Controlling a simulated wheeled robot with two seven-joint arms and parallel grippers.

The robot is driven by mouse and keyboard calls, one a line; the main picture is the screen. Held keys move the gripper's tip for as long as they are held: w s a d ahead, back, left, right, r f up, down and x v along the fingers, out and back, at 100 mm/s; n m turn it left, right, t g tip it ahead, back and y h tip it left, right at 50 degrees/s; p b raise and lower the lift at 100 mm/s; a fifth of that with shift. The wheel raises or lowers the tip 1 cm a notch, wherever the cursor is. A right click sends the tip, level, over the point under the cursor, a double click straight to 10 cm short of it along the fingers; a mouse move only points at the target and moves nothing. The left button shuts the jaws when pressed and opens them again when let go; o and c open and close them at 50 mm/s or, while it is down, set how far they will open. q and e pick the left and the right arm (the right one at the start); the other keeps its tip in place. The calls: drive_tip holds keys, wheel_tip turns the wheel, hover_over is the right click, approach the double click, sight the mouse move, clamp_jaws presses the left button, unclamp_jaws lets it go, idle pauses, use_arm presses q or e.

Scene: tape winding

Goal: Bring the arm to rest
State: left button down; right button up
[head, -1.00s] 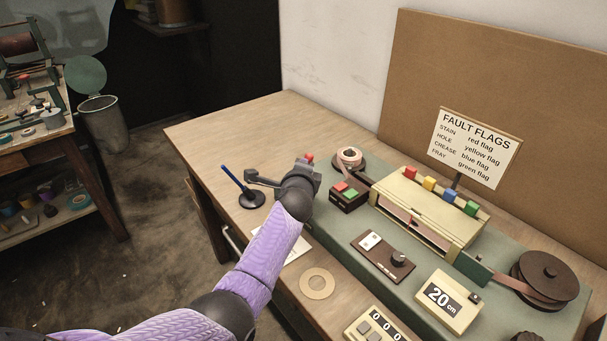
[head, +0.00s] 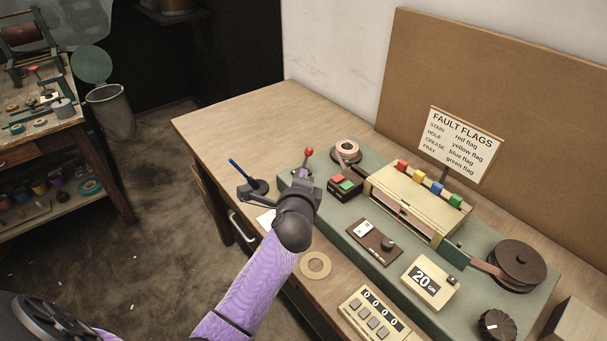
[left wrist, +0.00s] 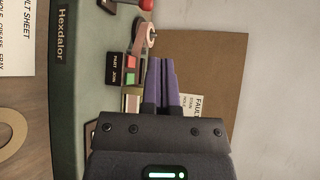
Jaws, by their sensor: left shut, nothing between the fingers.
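My left gripper (head: 303,176) is shut and empty, held over the left end of the green winding machine (head: 335,217). Its closed purple fingers show in the left wrist view (left wrist: 162,84), pointing towards the board. A red-knobbed lever (head: 309,152) stands just beyond the gripper and apart from it in the head view. The red and green button box (head: 345,187) is right of the gripper. My right gripper is not in view.
A pen in a dark holder (head: 253,188) stands left of my gripper. A cardboard ring (head: 316,265) lies near the table front. The counter (head: 371,314), tape reel (head: 516,265) and flag block (head: 415,200) are to the right. The table's back left (head: 235,125) is clear.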

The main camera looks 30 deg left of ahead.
use_arm(q)
drive_tip(key=s+d+f+n+g+h, duration=0.25)
drive_tip(key=s+n+g, duration=0.2)
drive_tip(key=s, duration=0.55)
drive_tip(key=s+d+f+n+g+h, duration=0.25)
drive_tip(key=s+d+n, duration=0.2)
drive_tip(key=s, duration=0.55)
drive_tip(key=s+d+f+n+g+h, duration=0.25)
drive_tip(key=s+n+g, duration=0.2)
drive_tip(key=s, duration=0.45)
wheel_tip(320, 180, down, 18)
drive_tip(key=s+y, duration=0.1)
drive_tip(key=s, duration=0.1)
drive_tip(key=s+a+f+g+b, duration=0.1)
drive_tip(key=s+a+f, duration=0.1)
drive_tip(key=s+f, duration=1)
drive_tip(key=shift+s+a+f+g+b, duration=0.25)
drive_tip(key=shift+s+f+g+b, duration=0.15)
drive_tip(key=shift+s, duration=0.45)
